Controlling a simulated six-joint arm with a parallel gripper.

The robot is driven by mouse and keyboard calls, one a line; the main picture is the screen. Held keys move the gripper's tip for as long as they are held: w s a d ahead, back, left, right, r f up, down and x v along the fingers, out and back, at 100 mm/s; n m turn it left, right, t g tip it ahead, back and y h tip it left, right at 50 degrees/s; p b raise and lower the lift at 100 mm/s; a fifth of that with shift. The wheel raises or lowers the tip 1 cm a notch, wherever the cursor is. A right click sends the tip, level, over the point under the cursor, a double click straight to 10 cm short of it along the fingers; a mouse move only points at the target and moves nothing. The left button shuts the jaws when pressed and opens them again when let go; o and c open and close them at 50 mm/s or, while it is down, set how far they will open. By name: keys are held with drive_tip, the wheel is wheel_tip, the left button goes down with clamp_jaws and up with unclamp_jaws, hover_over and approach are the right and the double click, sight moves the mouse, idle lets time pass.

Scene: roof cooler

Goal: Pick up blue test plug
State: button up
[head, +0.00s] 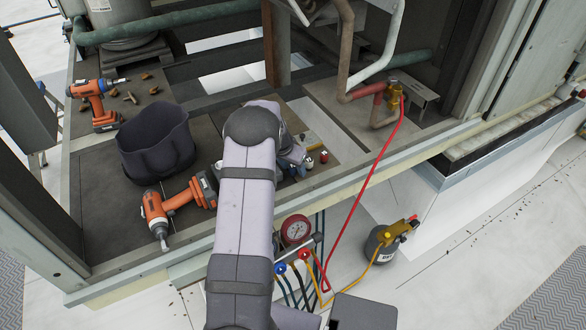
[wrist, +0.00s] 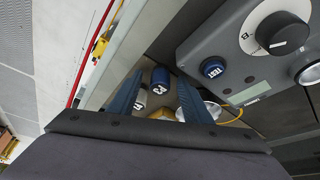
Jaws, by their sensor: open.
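A short dark blue plug-like cylinder (wrist: 160,75) with a white marking shows in the wrist view, beyond and between my fingertips. A round blue cap marked TEST (wrist: 212,68) sits on a grey box (wrist: 232,45) to the right of my gripper. I cannot tell for sure which of the two is the test plug. My gripper (wrist: 159,82) is open, with its two blue fingers apart and no visible contact with either.
The grey box with its dial (wrist: 282,33) stands close to my right finger. Two orange drills (head: 182,205) (head: 92,100) and a dark bag (head: 155,145) lie left of my arm. A red hose (head: 362,190) and a pressure gauge (head: 296,230) are nearby.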

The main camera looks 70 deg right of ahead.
drive_tip(key=c, duration=1.1)
clamp_jaws()
drive_tip(key=shift+r, duration=0.15)
